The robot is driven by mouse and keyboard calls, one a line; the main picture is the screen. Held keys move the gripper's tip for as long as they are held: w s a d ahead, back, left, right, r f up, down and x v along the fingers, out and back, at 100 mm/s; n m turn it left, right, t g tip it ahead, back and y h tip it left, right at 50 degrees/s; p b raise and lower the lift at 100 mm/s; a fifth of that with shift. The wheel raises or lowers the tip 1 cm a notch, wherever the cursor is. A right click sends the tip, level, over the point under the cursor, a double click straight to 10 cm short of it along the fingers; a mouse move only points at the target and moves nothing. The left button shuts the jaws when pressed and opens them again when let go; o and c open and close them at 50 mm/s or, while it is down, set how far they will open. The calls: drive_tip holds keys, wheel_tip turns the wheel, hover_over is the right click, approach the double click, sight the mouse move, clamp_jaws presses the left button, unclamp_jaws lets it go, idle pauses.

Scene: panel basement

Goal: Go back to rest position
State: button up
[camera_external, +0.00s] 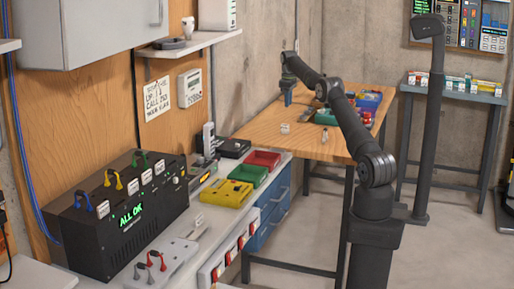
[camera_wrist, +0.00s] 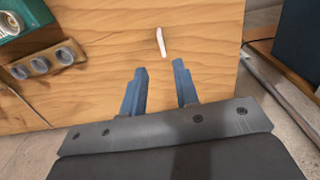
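My gripper (camera_wrist: 160,85) shows in the wrist view with its two blue fingers apart and nothing between them. Below the fingers is the wooden table top (camera_wrist: 100,50). In the external view my gripper (camera_external: 288,97) is above the far left part of the wooden table (camera_external: 270,125), with the arm stretched out over the table. A small white piece (camera_wrist: 161,42) lies on the table, apart from the fingertips.
A black panel box (camera_external: 125,215), a yellow case (camera_external: 226,194), and red (camera_external: 264,158) and green (camera_external: 247,174) trays stand on the left bench. Tools and bins (camera_external: 368,101) fill the wooden table's right side. A dark post (camera_external: 432,120) stands at right.

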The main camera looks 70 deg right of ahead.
wheel_tip(320, 180, down, 11)
drive_tip(key=shift+f, duration=0.2)
wheel_tip(320, 180, up, 3)
drive_tip(key=shift+r, duration=0.2)
drive_tip(key=s+d+r, duration=0.3)
drive_tip(key=s+r, duration=0.4)
drive_tip(key=s, duration=0.4)
drive_tip(key=w+a+r, duration=0.2)
drive_tip(key=w+a, duration=0.5)
drive_tip(key=a, duration=0.6)
drive_tip(key=w+a+r, duration=0.3)
drive_tip(key=w+a, duration=0.4)
drive_tip(key=a, duration=0.6)
drive_tip(key=w+a+r+n, duration=0.1)
drive_tip(key=a+r, duration=0.1)
drive_tip(key=a, duration=2.9)
drive_tip(key=shift+w+r, duration=0.2)
drive_tip(key=shift+w, duration=0.15)
drive_tip(key=shift+o, duration=0.2)
drive_tip(key=shift+a, duration=0.1)
